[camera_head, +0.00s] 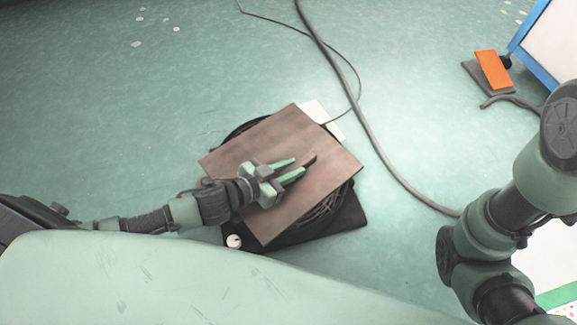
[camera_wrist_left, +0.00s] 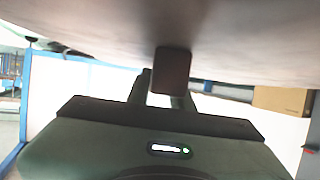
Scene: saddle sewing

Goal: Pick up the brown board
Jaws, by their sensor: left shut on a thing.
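The brown board (camera_head: 270,135) is a flat square plate with a small brown handle (camera_head: 309,160) standing on its face. In the head view it lies over a dark round object on the floor; I cannot tell whether they touch. My left gripper (camera_head: 293,168) reaches over the board and is shut on the handle. In the left wrist view the board (camera_wrist_left: 230,30) fills the top, and the handle (camera_wrist_left: 171,72) sits at the gripper's fingers. My right arm shows at the right of the head view, but its gripper is out of sight.
Beneath the board are a dark flat base (camera_head: 345,216) and a small white round knob (camera_head: 234,241). A grey cable (camera_head: 375,145) runs along the floor to the right. An orange pedal (camera_head: 493,70) stands at upper right beside a blue-edged panel (camera_head: 545,70).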

